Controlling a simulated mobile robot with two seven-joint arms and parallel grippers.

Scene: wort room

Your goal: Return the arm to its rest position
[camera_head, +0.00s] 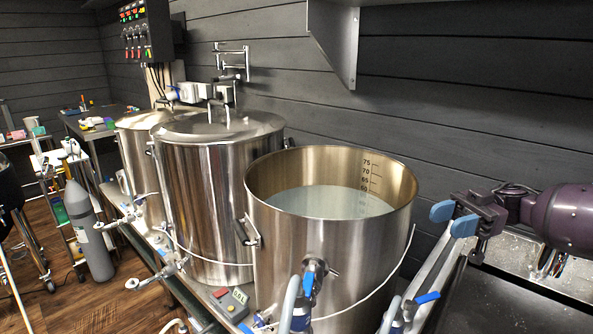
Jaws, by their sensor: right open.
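My right gripper (453,218) comes in from the right edge on a purple arm. Its two blue fingertips are apart with nothing between them. It hangs just right of the open steel kettle (330,245), near the outer side of its rim; I cannot tell if it touches. The kettle holds a pale liquid (328,202) and has level marks inside. My left gripper is not in view.
Two lidded steel vessels (215,185) stand left of the kettle. Hoses and blue-handled valves (428,297) are in front, below my gripper. A dark flat surface (520,300) lies at lower right. A metal bracket (335,40) hangs from above. A grey gas cylinder (88,235) stands on the left.

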